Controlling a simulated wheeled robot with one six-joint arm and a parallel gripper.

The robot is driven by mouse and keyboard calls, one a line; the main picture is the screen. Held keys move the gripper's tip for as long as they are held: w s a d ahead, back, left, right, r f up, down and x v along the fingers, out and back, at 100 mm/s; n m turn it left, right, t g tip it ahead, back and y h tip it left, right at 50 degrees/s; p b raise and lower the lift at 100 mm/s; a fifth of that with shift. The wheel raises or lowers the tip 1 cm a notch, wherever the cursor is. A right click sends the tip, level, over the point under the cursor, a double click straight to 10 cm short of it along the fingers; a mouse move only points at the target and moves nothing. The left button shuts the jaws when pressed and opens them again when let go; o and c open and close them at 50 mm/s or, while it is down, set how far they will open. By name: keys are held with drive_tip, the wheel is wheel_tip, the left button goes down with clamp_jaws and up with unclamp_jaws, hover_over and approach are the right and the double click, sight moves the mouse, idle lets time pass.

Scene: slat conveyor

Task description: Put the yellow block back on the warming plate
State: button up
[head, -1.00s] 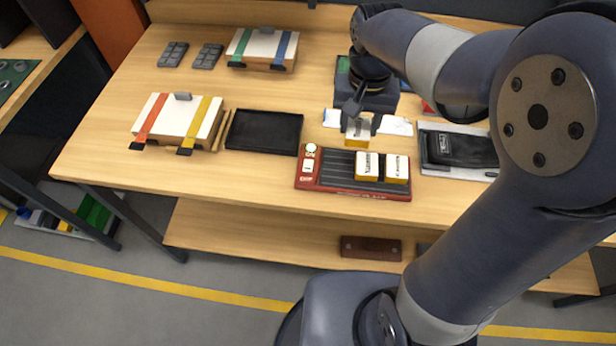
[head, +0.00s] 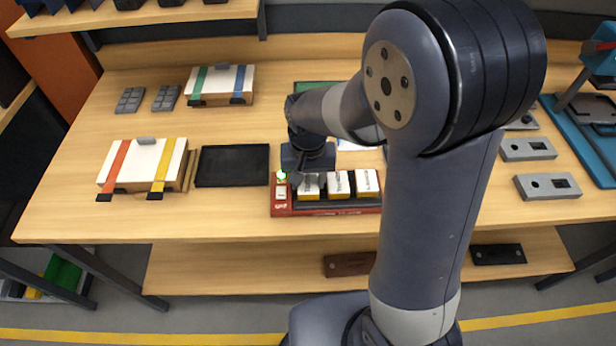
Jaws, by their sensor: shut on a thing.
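The warming plate (head: 292,209) is a low red unit with dark slats near the table's front edge. A small lit green button shows at its left end. My gripper (head: 308,180) is over the plate's left part, shut on a yellow block (head: 309,194) with a white, dark-lettered top. That block is at the left end of a row with two similar blocks, a middle one (head: 338,184) and a right one (head: 367,182), which stand on the slats. I cannot tell whether the held block touches the slats. My gripper partly hides its top.
A black tray (head: 232,166) lies left of the plate. A white-topped box with red and yellow straps (head: 142,166) is farther left, and a similar box (head: 219,85) is behind. Grey fixtures (head: 547,186) lie at the right. My arm hides the table right of the plate.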

sight(308, 183)
drive_tip(key=shift+f, duration=0.15)
drive_tip(key=o, duration=0.6)
wheel_tip(308, 183, up, 12)
drive_tip(key=shift+r, duration=0.25)
idle(0.3)
